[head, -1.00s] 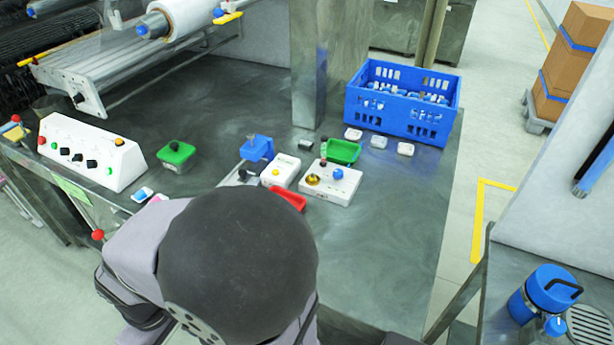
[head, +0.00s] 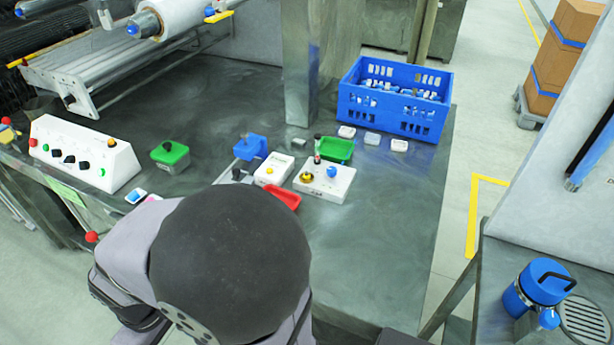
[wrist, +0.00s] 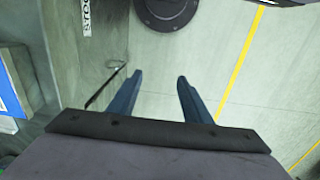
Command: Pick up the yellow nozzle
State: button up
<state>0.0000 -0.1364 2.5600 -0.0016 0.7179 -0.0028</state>
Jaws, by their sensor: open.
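A small gold-yellow piece (head: 307,176) sits on the white block (head: 328,187) near the middle of the bench in the head view. It looks like the yellow nozzle, but it is too small to be sure. A blue knob-like piece (head: 331,171) is on the same block, to its right. My gripper (wrist: 158,88) is open and empty in the wrist view, its two blue fingers apart over the floor. In the head view my own arm hides the gripper. The nozzle does not show in the wrist view.
A blue crate (head: 396,103) stands behind. A control box (head: 80,152) is at left. The bench's right front is clear.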

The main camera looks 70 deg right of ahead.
jog(key=c, duration=0.3)
